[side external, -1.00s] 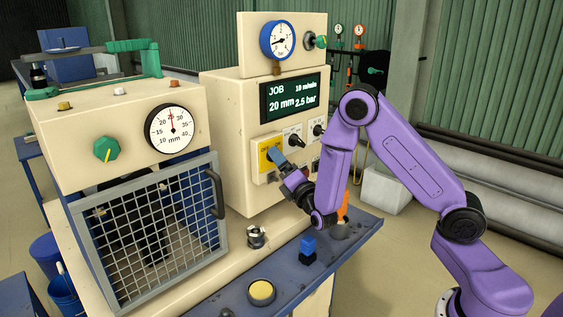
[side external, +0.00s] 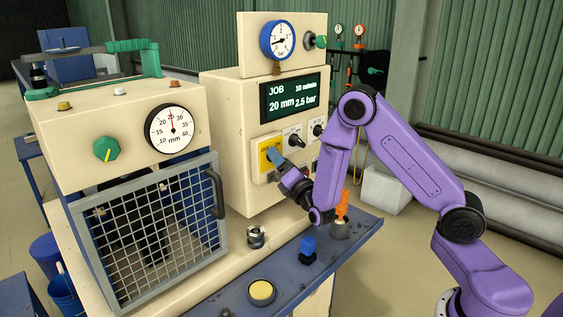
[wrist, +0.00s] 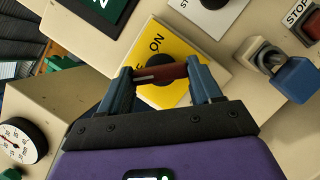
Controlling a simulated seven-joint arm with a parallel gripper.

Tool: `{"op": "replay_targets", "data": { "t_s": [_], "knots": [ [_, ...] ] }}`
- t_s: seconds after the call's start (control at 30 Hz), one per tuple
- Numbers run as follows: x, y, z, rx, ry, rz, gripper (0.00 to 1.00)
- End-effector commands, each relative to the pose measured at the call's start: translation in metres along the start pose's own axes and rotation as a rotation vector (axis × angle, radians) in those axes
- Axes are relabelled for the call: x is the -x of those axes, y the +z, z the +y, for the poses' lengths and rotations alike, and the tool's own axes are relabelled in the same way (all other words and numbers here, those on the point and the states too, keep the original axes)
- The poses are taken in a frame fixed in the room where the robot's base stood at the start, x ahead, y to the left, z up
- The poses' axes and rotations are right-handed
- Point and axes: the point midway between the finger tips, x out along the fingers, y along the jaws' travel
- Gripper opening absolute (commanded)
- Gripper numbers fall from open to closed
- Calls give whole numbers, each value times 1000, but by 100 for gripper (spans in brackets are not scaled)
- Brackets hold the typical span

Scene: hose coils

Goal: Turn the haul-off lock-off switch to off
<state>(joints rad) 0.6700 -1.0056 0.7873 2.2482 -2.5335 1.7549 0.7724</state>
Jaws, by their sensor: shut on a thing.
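The lock-off switch is a yellow plate (side external: 268,157) on the cream cabinet's front, below the display. In the wrist view the yellow plate (wrist: 178,60) carries the word ON. A red handle (wrist: 160,73) sits on a black round hub in its middle. The OFF lettering is not readable.
Black knobs (side external: 294,140) sit right of the yellow plate. In the wrist view a blue padlock-like block (wrist: 295,79) and a red STOP button (wrist: 310,20) are close by on the right. Below are a blue bench edge (side external: 350,238), a blue block (side external: 308,247) and an orange item (side external: 342,205).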

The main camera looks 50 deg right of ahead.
Motion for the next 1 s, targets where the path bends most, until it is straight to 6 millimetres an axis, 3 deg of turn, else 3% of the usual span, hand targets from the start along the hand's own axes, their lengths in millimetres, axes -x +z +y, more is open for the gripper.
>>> {"op": "replay_targets", "data": {
  "t_s": [0.3,0.33,0.4,0.77,1.0],
  "knots": [
    [0,1,0,28,10,-2,33],
    [0,1,0,28,10,-2,70],
    [0,1,0,27,10,-2,89],
    [3,0,0,24,9,0,89],
    [38,-2,-1,28,9,7,89]
  ]
}}
